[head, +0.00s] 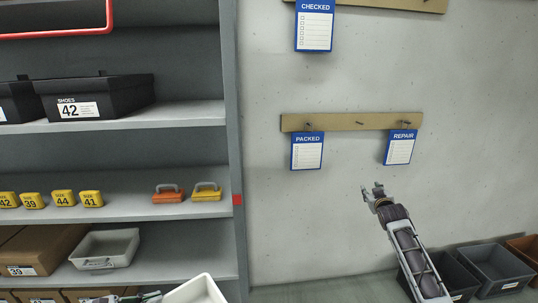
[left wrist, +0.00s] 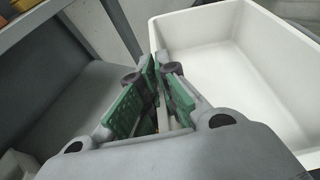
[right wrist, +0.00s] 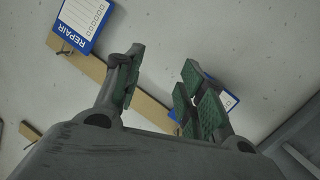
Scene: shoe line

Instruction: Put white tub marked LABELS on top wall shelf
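A white tub (head: 197,291) is at the bottom edge of the head view, partly cut off, in front of the shelf unit. It fills the right of the left wrist view (left wrist: 235,75), open and empty where I see inside. No LABELS mark shows on it. My left gripper (head: 135,298) is at its left side; in the left wrist view its fingers (left wrist: 165,85) are closed together at the tub's rim, with the wall seemingly between them. My right gripper (head: 372,192) is open and empty before the wall, below the hook rail; its fingers (right wrist: 160,75) are apart.
The grey shelf unit (head: 232,150) holds black shoe boxes (head: 95,97), yellow size blocks (head: 63,198), orange and yellow handled cases (head: 168,194) and another pale bin (head: 104,248). PACKED (head: 307,152) and REPAIR (head: 400,147) cards hang on the wall. Dark bins (head: 495,268) stand lower right.

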